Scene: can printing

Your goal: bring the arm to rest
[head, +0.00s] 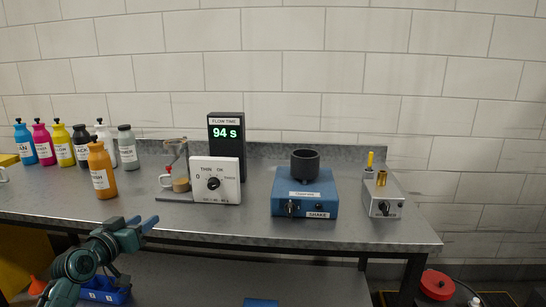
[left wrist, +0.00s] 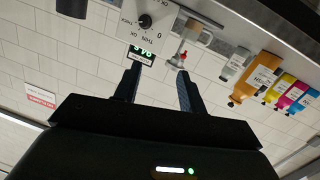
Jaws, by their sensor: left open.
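My left gripper (head: 142,223) is in front of the table's front edge, below the orange bottle, in the head view. In the left wrist view its two fingers (left wrist: 157,80) stand apart with nothing between them. That view is upside down and shows the dial box and bottles beyond the fingers. My left arm comes in from the bottom left. My right gripper does not show in either view.
The metal table (head: 250,222) holds an orange bottle (head: 101,178), several other bottles at the left, a white dial box (head: 216,183), a display (head: 227,133) reading 94 s, a blue shaker (head: 305,197) and a grey box (head: 383,200). A blue bin (head: 104,292) sits below.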

